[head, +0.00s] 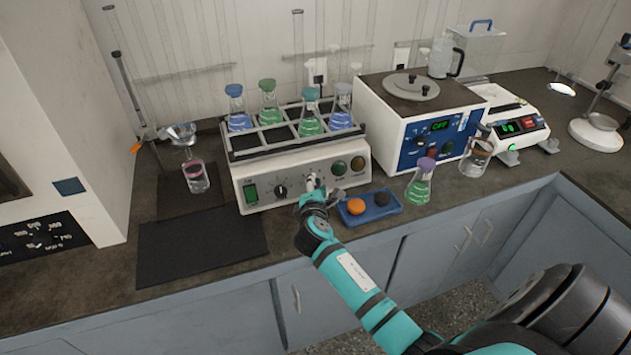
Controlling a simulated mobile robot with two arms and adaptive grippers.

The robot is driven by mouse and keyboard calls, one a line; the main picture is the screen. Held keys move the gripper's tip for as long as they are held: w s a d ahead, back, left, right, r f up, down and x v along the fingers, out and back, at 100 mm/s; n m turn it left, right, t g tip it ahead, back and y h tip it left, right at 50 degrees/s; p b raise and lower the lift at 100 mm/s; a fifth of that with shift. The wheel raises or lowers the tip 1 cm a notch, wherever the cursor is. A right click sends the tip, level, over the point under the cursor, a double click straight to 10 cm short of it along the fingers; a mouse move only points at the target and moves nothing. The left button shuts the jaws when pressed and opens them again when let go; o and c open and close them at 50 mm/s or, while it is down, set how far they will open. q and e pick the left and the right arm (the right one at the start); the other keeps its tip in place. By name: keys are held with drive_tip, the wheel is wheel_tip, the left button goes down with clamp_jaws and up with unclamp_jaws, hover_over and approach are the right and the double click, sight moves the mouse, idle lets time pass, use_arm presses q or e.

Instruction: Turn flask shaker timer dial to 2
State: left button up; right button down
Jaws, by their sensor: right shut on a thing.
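The flask shaker (258,195) is a white box on the bench with a rack of stoppered flasks on top. Its front has a green switch at the left, a black dial (281,190) with marks around it, and two round buttons at the right. My right gripper (314,184) is at the middle of the front panel, shut on a second dial, the timer dial by its place. The gripper hides that dial, so its setting cannot be read. My left gripper is not in view.
A blue tray (384,213) with an orange and a dark round piece lies just right of my gripper. A green flask (420,183) stands beside it. A dark mat (200,247) lies front left. A water bath (425,105) stands at the right.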

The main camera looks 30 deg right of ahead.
drive_tip(key=m+p, duration=0.1)
drive_tip(key=m, duration=0.1)
drive_tip(key=m+g+p, duration=0.1)
drive_tip(key=m+p, duration=0.1)
drive_tip(key=shift+g+y, duration=0.3)
drive_tip(key=shift+y, duration=0.1)
drive_tip(key=shift+m, duration=0.4)
drive_tip(key=c, duration=0.9)
unclamp_jaws()
drive_tip(key=shift+c, duration=0.2)
drive_tip(key=shift+s+a+r, duration=0.1)
drive_tip(key=shift+s, duration=0.05)
drive_tip(key=v, duration=1.1)
drive_tip(key=shift+s, duration=0.3)
drive_tip(key=shift+a+r, duration=0.1)
